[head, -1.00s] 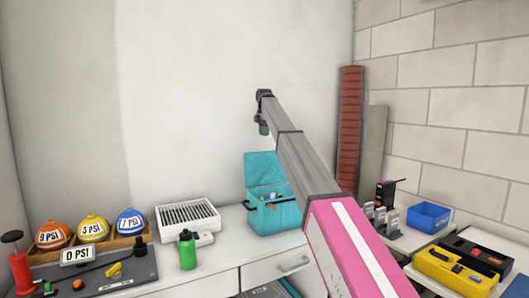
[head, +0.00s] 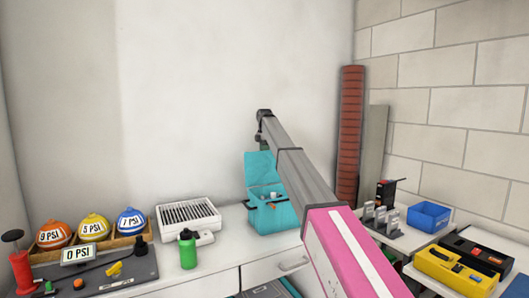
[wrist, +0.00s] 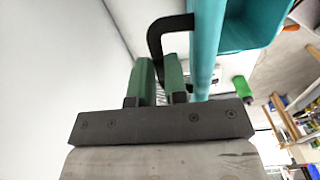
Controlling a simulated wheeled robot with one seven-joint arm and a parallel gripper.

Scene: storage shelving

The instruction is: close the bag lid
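The teal bag (head: 270,215) stands on the white counter against the back wall. Its lid (head: 259,166) is up and open, leaning near the wall. In the wrist view the lid (wrist: 206,45) shows nearly edge-on, just right of my gripper (wrist: 158,75). A black curved handle (wrist: 156,38) reaches from the teal edge to between the fingertips in the picture; I cannot tell whether they touch it. The green fingers are a narrow gap apart. In the head view my gripper is mostly hidden behind my arm, above and behind the lid's top.
A white vented box (head: 188,216) and a green bottle (head: 187,249) stand left of the bag. A red ribbed column (head: 349,135) rises to its right. A blue bin (head: 428,216) and a yellow toolbox (head: 452,271) sit farther right. The wall is close behind the lid.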

